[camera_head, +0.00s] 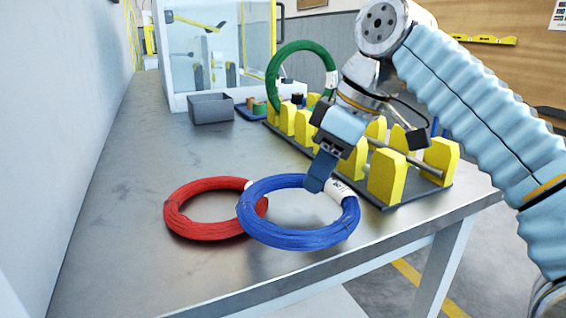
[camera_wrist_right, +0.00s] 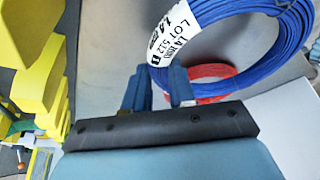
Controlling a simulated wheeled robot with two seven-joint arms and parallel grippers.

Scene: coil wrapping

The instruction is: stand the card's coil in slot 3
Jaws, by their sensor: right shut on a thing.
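A blue coil (camera_head: 285,238) with a white printed label (camera_head: 338,192) is at the front of the table, overlapping a red coil (camera_head: 187,225) in the head view. My right gripper (camera_head: 318,184) is shut on the blue coil beside its label. The right wrist view shows its fingers (camera_wrist_right: 158,88) at the blue coil (camera_wrist_right: 235,72), with the red coil (camera_wrist_right: 212,72) behind. Whether the blue coil touches the table is unclear. A rack with yellow dividers (camera_head: 386,178) stands behind; a green coil (camera_head: 272,75) stands upright at its far end. Slot numbers cannot be read. My left gripper is out of view.
A grey bin (camera_head: 211,108) and small spools (camera_head: 259,109) stand beyond the rack's far end. A clear-walled cabinet (camera_head: 200,50) stands at the back. The left part of the table (camera_head: 120,190) is clear. A wall runs along the left side.

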